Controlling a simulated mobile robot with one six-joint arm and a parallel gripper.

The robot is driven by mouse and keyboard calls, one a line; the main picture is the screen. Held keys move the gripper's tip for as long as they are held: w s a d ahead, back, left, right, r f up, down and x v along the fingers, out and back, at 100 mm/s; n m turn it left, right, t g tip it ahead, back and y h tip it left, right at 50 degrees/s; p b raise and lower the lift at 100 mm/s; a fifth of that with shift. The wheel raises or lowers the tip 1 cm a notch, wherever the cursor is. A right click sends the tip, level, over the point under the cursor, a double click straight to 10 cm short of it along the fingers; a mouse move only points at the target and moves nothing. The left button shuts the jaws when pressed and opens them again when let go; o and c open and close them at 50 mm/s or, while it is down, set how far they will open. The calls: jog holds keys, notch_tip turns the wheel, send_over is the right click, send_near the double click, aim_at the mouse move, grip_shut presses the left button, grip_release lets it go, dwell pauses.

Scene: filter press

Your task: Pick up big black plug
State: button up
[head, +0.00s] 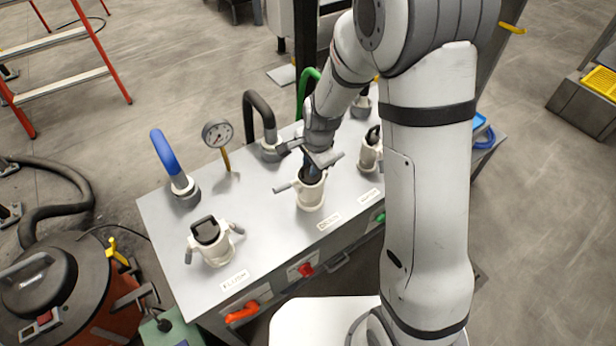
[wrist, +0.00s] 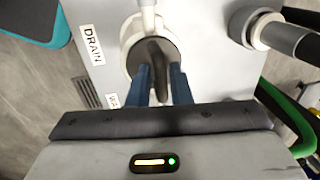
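A black plug with a raised bar handle (wrist: 157,58) sits in a white socket (head: 311,194) in the middle of the grey panel top. In the head view my gripper (head: 312,170) is over this socket, pointing down, and hides most of the plug. In the wrist view the two blue fingers of my gripper (wrist: 160,82) lie on either side of the handle, very close to it. I cannot tell whether they press on it. Another black plug (head: 206,231) sits in the white socket at the front left. A third dark plug (head: 373,135) shows in the right socket.
Behind the sockets stand a blue hose (head: 164,152), a black hose (head: 259,103), a green hose (head: 306,84) and a pressure gauge (head: 217,133). A DRAIN label (wrist: 90,45) lies beside the socket. The panel between front left and middle sockets is clear.

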grip_shut()
dwell(0.6)
